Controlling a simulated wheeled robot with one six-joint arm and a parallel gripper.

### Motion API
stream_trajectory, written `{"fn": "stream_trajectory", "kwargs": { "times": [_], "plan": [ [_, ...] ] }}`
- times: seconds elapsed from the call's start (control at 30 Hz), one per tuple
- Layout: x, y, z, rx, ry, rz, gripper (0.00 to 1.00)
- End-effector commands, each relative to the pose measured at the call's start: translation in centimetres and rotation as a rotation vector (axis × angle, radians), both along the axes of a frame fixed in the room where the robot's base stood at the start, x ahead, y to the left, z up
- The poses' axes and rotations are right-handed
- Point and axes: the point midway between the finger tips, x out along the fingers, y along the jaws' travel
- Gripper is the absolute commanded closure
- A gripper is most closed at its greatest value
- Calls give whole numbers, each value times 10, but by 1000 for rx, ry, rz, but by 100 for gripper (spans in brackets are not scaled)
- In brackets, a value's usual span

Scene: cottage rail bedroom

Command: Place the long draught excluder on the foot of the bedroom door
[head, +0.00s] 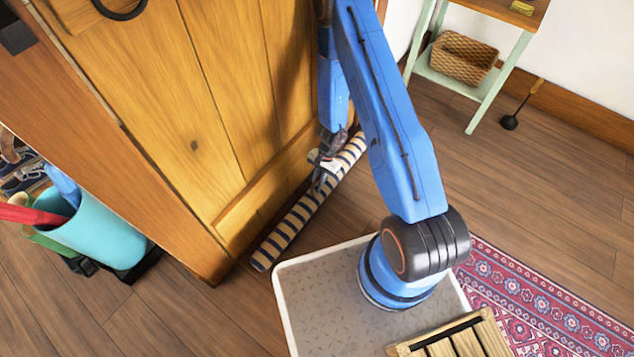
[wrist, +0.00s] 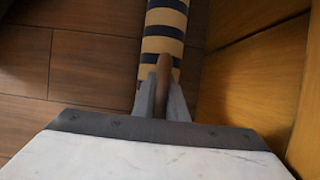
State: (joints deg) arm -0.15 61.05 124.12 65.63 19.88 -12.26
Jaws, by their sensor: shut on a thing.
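The long draught excluder (head: 290,222) is a tube with cream and navy stripes. In the head view it lies along the foot of the wooden bedroom door (head: 195,110), close to its lower edge. My gripper (head: 318,186) is at the middle of the excluder, shut on it. In the wrist view the striped excluder (wrist: 164,40) runs up from between my gripper's fingers (wrist: 163,95), with the door (wrist: 255,75) just to its right. Whether the excluder touches the door or rests fully on the floor I cannot tell. My arm hides part of its far end.
A turquoise bucket (head: 105,233) stands left of the door edge. A green side table (head: 485,95) with a wicker basket (head: 463,58) is at the back right. A patterned rug (head: 545,305) lies at lower right. The wooden floor (head: 490,190) between is clear.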

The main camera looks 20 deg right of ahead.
Motion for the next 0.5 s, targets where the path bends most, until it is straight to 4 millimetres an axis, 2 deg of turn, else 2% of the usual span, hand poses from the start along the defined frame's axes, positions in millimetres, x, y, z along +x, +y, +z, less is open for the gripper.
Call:
{"fn": "stream_trajectory", "kwargs": {
  "times": [0.3,0.33,0.4,0.5],
  "plan": [
    [0,0,-1,1,-1,1,100],
    [0,0,-1,0,0,1,83],
    [0,0,-1,0,0,1,69],
    [0,0,-1,0,0,1,69]
  ]
}}
